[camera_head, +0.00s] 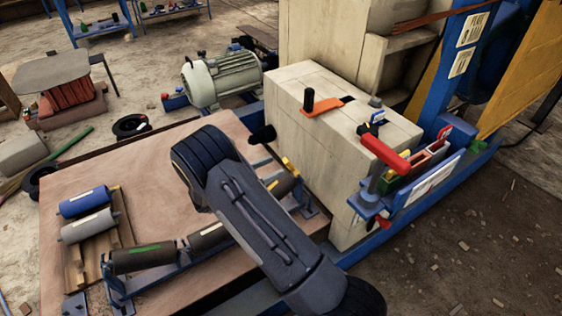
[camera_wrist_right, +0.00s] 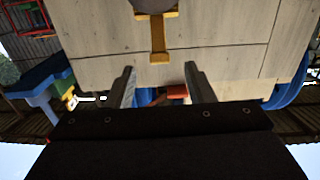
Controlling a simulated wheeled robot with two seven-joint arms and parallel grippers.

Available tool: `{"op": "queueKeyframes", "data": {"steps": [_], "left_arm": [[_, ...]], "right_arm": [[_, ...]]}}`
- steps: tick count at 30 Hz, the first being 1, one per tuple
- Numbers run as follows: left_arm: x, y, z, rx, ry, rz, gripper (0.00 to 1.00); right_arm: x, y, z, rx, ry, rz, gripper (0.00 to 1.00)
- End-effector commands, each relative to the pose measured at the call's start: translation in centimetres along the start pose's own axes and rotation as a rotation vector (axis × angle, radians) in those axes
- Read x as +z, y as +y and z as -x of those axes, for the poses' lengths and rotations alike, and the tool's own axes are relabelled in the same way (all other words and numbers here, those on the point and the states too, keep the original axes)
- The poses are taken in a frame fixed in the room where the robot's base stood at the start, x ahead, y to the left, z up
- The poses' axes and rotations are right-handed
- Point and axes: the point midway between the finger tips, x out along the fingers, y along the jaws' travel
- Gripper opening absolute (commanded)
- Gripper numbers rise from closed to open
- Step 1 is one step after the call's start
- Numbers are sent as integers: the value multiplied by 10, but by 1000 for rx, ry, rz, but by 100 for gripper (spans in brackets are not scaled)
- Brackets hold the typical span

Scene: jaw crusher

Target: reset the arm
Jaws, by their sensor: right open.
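My right arm (camera_head: 255,220) comes in from the bottom of the head view and reaches up and left over the workbench. Its forearm is dark grey, and I cannot clearly make out its fingertips there. In the right wrist view my right gripper (camera_wrist_right: 162,88) has its two grey fingers spread apart with nothing held between them. That view is upside down. Beyond the fingers is the pale block-shaped crusher body (camera_wrist_right: 220,40), with a yellow handle-like part (camera_wrist_right: 157,40) on it. A small orange-red part (camera_wrist_right: 176,92) appears between the fingertips in the distance. My left gripper is not in view.
The brown bench (camera_head: 160,175) carries a blue roller (camera_head: 88,202), a grey roller (camera_head: 88,226) and dark rollers on a blue frame. The pale crusher body (camera_head: 340,130) stands close to the right of my arm, with an orange lever (camera_head: 322,108) and a red handle (camera_head: 385,153). A motor (camera_head: 222,78) stands behind.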

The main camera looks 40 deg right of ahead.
Motion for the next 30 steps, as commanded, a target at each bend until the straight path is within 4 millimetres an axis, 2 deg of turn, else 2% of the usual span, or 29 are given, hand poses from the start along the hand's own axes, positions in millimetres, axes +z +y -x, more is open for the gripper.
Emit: {"op": "queueKeyframes", "data": {"steps": [3, 6, 23, 26, 30], "left_arm": [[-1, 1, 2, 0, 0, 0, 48], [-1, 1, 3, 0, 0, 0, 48], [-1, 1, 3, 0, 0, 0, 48], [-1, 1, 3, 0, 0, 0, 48], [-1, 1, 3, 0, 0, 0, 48]], "right_arm": [[-1, -1, 13, -1, 1, -1, 48], [0, 0, 18, 0, 0, 0, 48], [0, -1, 18, -2, -3, -3, 48], [-5, -8, 13, -37, -47, -25, 48], [-22, -34, 0, -189, -216, -107, 48]]}}
